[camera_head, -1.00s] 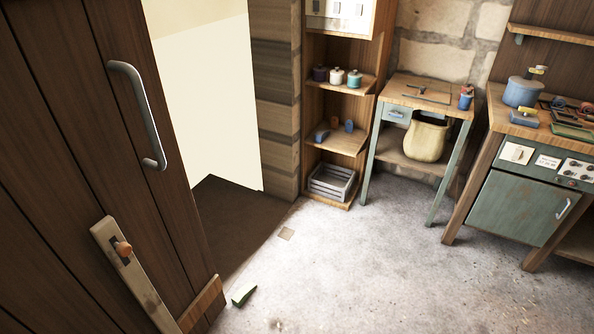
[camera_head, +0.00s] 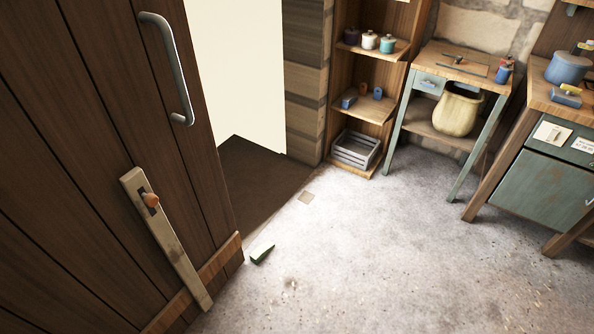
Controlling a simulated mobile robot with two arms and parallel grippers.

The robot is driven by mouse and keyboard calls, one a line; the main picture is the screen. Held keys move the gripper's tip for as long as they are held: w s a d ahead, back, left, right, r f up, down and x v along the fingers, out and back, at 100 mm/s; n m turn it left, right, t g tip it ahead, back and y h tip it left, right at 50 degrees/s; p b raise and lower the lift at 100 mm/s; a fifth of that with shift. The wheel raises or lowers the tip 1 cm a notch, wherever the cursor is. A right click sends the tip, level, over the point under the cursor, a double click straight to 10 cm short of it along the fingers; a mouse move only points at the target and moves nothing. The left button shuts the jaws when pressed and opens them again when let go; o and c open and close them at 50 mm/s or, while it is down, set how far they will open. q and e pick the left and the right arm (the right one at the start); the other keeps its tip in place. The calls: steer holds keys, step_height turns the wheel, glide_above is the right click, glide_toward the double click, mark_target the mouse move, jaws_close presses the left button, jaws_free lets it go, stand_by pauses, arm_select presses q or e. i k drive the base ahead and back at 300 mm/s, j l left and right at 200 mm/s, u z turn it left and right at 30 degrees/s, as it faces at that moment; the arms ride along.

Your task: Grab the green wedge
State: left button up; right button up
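The green wedge (camera_head: 262,252) lies on the concrete floor near the bottom edge of the brown wooden door (camera_head: 120,130). It has a dark green side and a paler top, and a small gap of floor shows between it and the door's corner. Neither of my grippers shows in the head view.
The door stands open at the left, with a metal handle (camera_head: 173,75) and a wooden latch bar (camera_head: 170,245). A shelf with a grey crate (camera_head: 356,149), a small table (camera_head: 463,62) and a workbench (camera_head: 560,100) line the back and right. The middle floor is clear.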

mark_target(257, 256)
steer(key=i+l+u, duration=0.1)
steer(key=u, duration=1.45)
steer(key=i+l+u, duration=0.15)
steer(key=l+u, duration=0.25)
steer(key=l, duration=0.15)
steer(key=l+u, duration=0.35)
steer(key=l, duration=0.25)
steer(key=l+u, duration=0.4)
steer(key=l, duration=0.2)
steer(key=k+l+u, duration=0.1)
steer(key=l+u, duration=0.25)
steer(key=l, duration=0.25)
